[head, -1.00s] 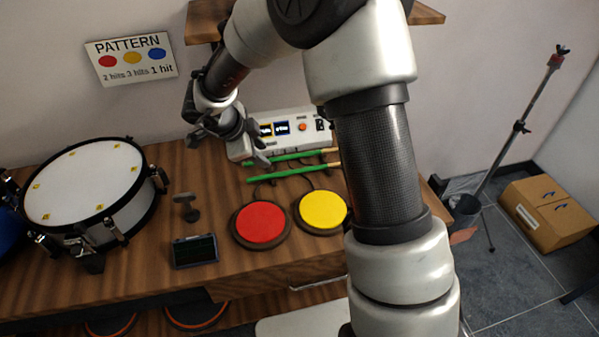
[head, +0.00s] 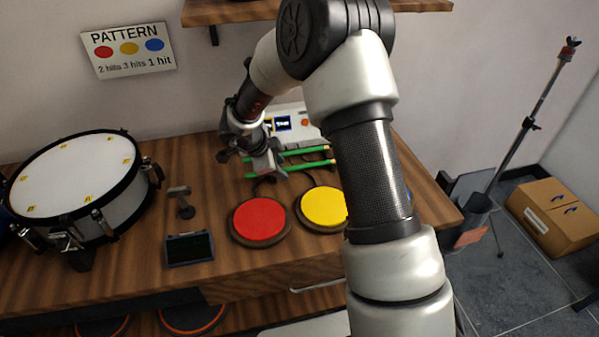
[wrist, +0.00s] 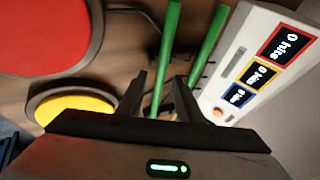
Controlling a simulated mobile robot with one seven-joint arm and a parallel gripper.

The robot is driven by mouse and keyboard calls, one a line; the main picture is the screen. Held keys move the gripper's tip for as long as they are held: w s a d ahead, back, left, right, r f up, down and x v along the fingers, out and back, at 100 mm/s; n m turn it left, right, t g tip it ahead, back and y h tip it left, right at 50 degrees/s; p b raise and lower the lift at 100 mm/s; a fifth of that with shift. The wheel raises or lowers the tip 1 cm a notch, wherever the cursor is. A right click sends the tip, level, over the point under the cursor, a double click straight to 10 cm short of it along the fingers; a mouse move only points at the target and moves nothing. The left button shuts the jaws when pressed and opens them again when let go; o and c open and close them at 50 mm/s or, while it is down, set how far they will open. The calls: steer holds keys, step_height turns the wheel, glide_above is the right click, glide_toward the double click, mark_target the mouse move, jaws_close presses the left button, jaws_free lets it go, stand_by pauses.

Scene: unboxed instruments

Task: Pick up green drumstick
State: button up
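Two green drumsticks lie side by side on the wooden table: the nearer one (head: 305,168) and the farther one (head: 305,151), beside the white box. In the wrist view, one green stick (wrist: 171,30) runs between my two fingers, and the other green stick (wrist: 208,42) passes to the right of them. My gripper (wrist: 160,78) is open, with its dark fingers apart and nothing held. In the head view, my gripper (head: 267,170) is over the left part of the sticks and hides some of them. The exact height above the sticks is unclear.
A white control box (wrist: 245,75) with coloured displays stands close behind the sticks. Red (head: 259,219) and yellow (head: 323,206) pads lie in front. A snare drum (head: 80,180), a small stand (head: 182,200) and a dark screen (head: 190,248) are to the left.

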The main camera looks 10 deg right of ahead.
jaws_close()
stand_by(0.3)
steer(key=shift+s+r+p, duration=0.1)
steer(key=shift+r+p, duration=0.35)
steer(key=shift+p, duration=0.05)
step_height(320, 180, up, 6)
steer(key=r+p, duration=0.1)
steer(key=p, duration=0.3)
steer(key=s, duration=1.9)
steer(key=shift+s+f+p, duration=0.35)
steer(key=shift+f+p, duration=0.1)
